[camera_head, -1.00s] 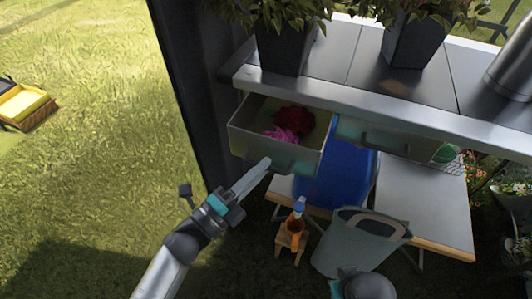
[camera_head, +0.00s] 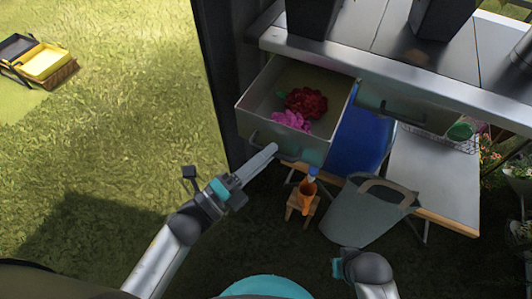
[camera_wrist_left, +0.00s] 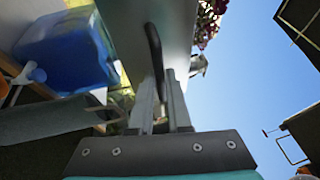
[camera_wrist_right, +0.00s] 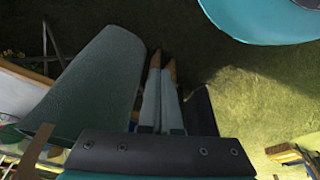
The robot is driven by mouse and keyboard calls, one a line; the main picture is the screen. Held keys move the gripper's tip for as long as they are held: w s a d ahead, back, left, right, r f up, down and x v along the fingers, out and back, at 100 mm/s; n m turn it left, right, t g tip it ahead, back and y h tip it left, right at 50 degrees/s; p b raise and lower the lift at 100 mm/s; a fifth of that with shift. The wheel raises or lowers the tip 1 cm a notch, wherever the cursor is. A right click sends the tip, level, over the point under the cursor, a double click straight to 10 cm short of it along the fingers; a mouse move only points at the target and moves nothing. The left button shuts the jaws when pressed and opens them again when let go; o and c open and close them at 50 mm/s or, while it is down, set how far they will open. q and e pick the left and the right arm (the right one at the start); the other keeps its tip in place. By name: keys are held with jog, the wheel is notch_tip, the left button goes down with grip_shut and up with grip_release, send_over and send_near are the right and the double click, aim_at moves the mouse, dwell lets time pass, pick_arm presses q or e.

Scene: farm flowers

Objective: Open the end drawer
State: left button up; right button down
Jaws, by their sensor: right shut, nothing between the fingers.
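The end drawer (camera_head: 262,125) is a grey metal drawer under the left end of the workbench. It stands pulled well out, with a red flower (camera_head: 306,102) and a pink flower (camera_head: 291,121) inside. My left gripper (camera_head: 274,149) is at its front. In the left wrist view, the dark curved drawer handle (camera_wrist_left: 154,48) runs between the fingers (camera_wrist_left: 160,90), which look closed around it.
A second drawer (camera_head: 410,106) sits to the right under the bench. Open grass lies left, with a yellow crate (camera_head: 44,62).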

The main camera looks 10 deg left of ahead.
pick_arm(q)
jog(key=o, duration=0.4)
jog(key=p+v, duration=0.1)
jog(key=v, duration=1.4)
jog(key=shift+s+p, duration=0.15)
jog(key=shift+p, duration=0.15)
pick_arm(e)
jog(key=f, duration=0.1)
jog(key=s+f, duration=0.1)
jog(key=f, duration=0.1)
jog(key=shift+s+d, duration=0.3)
jog(key=shift+s, duration=0.1)
